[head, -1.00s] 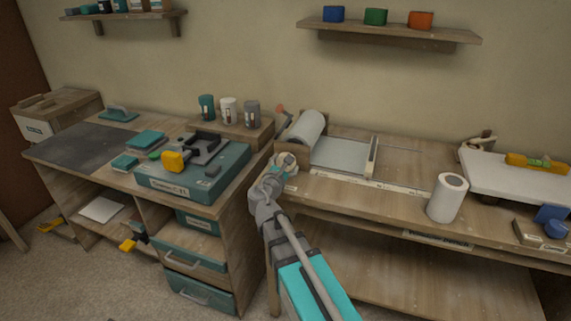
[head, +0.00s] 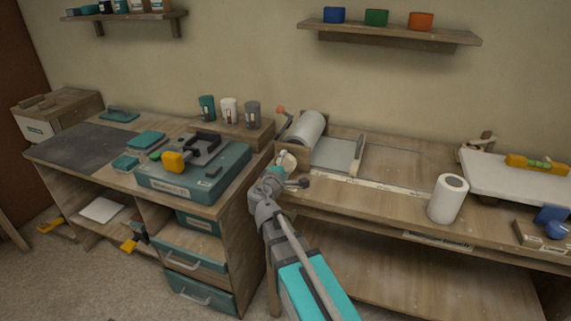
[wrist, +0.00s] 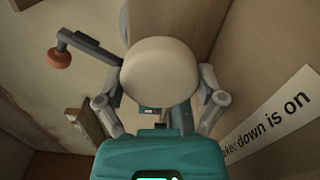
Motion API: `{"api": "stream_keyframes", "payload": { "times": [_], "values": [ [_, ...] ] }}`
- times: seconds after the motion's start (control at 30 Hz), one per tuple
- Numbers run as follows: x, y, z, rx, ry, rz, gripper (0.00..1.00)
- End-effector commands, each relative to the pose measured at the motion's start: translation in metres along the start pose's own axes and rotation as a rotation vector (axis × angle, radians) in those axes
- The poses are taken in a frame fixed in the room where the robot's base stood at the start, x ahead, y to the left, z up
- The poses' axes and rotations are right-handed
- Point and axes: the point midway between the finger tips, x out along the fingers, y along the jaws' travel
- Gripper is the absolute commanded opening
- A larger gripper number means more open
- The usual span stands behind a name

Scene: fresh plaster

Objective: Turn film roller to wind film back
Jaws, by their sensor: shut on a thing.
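The film roller (head: 305,131) is a pale roll in a wooden holder at the left end of the right bench. A grey translucent film sheet (head: 332,154) runs from it to an upright pale bar (head: 357,156). My gripper (head: 283,165) is at the roller's near end. In the wrist view, my gripper (wrist: 163,108) is shut around a round cream knob (wrist: 160,72), one finger on each side. A lever with a reddish end (wrist: 60,58) stands beside the knob, apart from my fingers; its end shows behind the roller in the head view (head: 281,109).
A label (wrist: 268,125), partly cut off, reads "down is on". A white roll (head: 447,199) stands on the bench to the right, near a white board (head: 520,178). A teal case (head: 195,178) sits on the left bench.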

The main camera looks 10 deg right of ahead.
Motion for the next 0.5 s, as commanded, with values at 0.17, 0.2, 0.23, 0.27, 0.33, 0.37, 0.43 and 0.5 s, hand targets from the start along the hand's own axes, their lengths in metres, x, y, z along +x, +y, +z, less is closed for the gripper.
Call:
{"api": "stream_keyframes", "payload": {
  "times": [0.17, 0.2, 0.23, 0.27, 0.33, 0.37, 0.43, 0.5],
  "values": [
    [-0.0003, 0.0003, 0.0004, 0.168, -0.001, -0.001, 0.40],
    [-0.0004, 0.0004, 0.0004, 0.205, -0.001, -0.001, 0.40],
    [-0.0004, 0.0004, 0.0004, 0.232, -0.001, -0.001, 0.40],
    [-0.0004, 0.0005, 0.0005, 0.259, -0.001, -0.001, 0.40],
    [-0.0004, 0.0006, 0.0005, 0.318, -0.001, -0.001, 0.40],
    [-0.0005, 0.0007, 0.0005, 0.341, -0.001, -0.001, 0.40],
    [-0.0005, 0.0008, 0.0006, 0.393, -0.001, -0.001, 0.40],
    [-0.0005, 0.0009, 0.0006, 0.438, -0.001, -0.001, 0.40]
  ]
}}
